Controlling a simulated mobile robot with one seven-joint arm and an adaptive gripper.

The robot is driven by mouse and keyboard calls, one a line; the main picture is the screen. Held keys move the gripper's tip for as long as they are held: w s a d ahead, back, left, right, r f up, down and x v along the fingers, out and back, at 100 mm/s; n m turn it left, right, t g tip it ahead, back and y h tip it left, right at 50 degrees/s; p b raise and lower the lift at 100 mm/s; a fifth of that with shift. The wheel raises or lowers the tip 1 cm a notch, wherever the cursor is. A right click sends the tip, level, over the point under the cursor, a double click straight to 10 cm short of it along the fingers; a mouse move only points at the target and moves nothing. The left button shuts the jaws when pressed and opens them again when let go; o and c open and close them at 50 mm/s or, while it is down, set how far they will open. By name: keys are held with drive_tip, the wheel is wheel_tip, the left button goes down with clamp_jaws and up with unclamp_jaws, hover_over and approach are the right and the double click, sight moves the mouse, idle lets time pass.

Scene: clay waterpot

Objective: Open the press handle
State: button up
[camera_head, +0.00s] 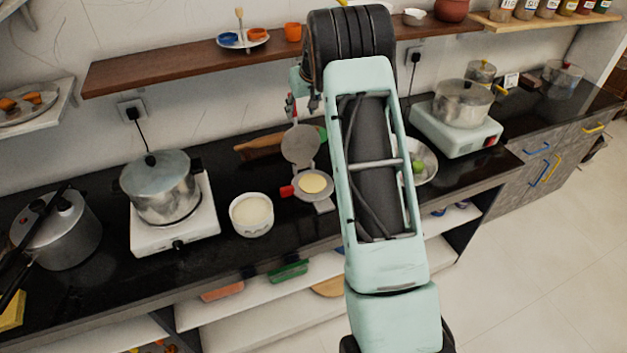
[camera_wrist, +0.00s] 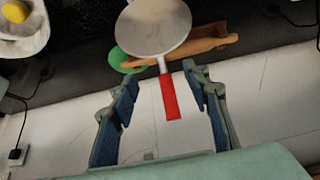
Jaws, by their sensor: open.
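The press stands on the dark counter with its round grey lid (camera_head: 300,145) raised, tilted up from the base (camera_head: 322,205). A flat yellowish dough disc (camera_head: 313,183) lies on the base. In the wrist view the lid (camera_wrist: 153,25) shows as a grey disc with a red handle (camera_wrist: 170,98) pointing toward my gripper (camera_wrist: 161,78). My gripper is open, its blue-padded fingers on either side of the red handle in that view. I cannot tell whether they touch it. In the head view my arm hides part of the gripper.
A white bowl (camera_head: 251,215) stands left of the press, and a pot (camera_head: 160,187) sits on a white stove farther left. A wooden rolling pin (camera_head: 260,146) lies behind the press. A wooden shelf (camera_head: 190,62) runs along the wall above. A plate (camera_head: 428,172) is to the right.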

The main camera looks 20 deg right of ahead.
drive_tip(key=p+v, duration=0.1)
drive_tip(key=v, duration=0.7)
idle(0.5)
idle(0.4)
